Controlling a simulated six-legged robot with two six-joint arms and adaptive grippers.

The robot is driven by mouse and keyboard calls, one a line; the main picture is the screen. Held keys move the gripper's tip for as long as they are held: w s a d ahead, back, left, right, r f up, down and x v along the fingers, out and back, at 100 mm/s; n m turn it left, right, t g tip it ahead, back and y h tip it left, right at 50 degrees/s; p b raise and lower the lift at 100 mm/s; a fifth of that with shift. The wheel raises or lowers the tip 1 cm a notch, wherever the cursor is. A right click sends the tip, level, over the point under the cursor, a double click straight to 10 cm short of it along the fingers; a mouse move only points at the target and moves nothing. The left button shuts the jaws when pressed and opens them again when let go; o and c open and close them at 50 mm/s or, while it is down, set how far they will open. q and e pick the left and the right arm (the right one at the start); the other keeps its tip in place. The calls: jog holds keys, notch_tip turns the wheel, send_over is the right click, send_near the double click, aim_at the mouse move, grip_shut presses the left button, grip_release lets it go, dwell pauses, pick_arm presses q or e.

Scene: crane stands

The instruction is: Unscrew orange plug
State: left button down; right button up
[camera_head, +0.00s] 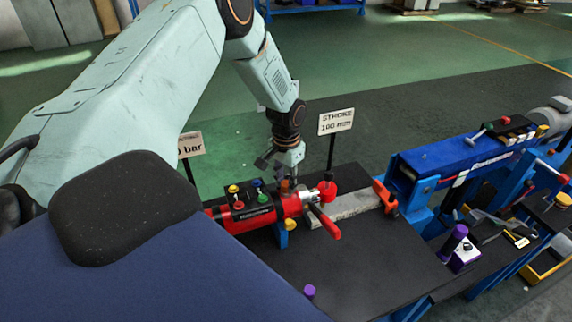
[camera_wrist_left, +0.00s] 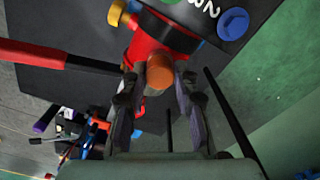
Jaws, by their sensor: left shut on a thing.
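The orange plug (camera_wrist_left: 159,70) shows in the left wrist view, on the red cylinder (camera_wrist_left: 150,48). My left gripper (camera_wrist_left: 160,80) has a finger on each side of the plug and is shut on it. In the head view my left arm reaches down from above, and the left gripper (camera_head: 287,172) is at the upper side of the red cylinder (camera_head: 250,216). My right gripper is in neither view.
A red-handled lever (camera_head: 325,222) sticks out in front of the cylinder. A STROKE sign (camera_head: 335,122) stands behind on a post. The black tabletop (camera_head: 350,265) in front is mostly clear.

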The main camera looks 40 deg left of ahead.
pick_arm(q)
jog(key=n, duration=0.3)
jog(key=n, duration=0.3)
jog(key=shift+n, duration=1.1)
jog(key=n, duration=0.5)
jog(key=shift+r, duration=0.1)
jog(key=c, duration=1)
grip_release()
jog(key=shift+o, duration=0.2)
